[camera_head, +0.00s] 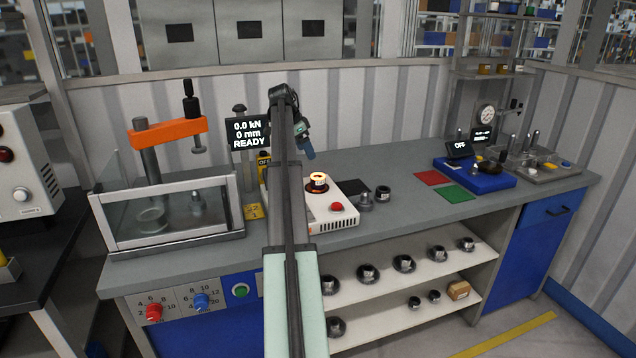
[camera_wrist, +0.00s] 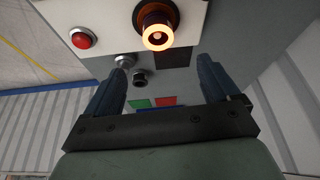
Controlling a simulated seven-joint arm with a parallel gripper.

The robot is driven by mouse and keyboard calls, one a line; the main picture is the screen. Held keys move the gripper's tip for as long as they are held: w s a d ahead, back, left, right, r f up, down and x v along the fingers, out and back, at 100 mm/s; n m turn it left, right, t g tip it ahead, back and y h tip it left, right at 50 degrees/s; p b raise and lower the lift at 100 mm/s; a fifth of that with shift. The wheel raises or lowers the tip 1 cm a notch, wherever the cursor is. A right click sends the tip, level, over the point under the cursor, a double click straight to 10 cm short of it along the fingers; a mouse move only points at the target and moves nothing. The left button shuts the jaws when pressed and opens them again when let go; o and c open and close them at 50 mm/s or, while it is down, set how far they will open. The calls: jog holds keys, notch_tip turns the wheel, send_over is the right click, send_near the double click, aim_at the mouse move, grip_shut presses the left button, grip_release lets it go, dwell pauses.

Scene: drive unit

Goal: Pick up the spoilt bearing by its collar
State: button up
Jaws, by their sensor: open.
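A ring glowing orange-white (camera_head: 318,178) sits on a dark round seat on the white heater box (camera_head: 335,222). In the head view my gripper (camera_head: 307,152) is behind and above the ring, partly hidden by my arm. A dark bearing with a collar (camera_head: 382,194) and a silver one (camera_head: 366,201) stand right of the heater. I cannot tell which bearing is spoilt.
A red button (camera_head: 337,207) is on the heater. A press with an orange arm (camera_head: 167,133) stands behind a clear guard at left. Red (camera_head: 432,178) and green (camera_head: 453,194) mats and a blue fixture (camera_head: 473,177) are at right. Several bearings sit on the shelf below.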

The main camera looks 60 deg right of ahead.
send_near(318, 177)
jog(key=x, duration=0.4)
jog(key=shift+d+f, duration=0.3)
jog(key=shift+f, duration=0.05)
jog(key=shift+x, duration=2.6)
jog(key=shift+a+r, duration=0.1)
jog(key=shift+a, duration=0.05)
jog(key=c, duration=1.3)
jog(key=shift+r, duration=0.1)
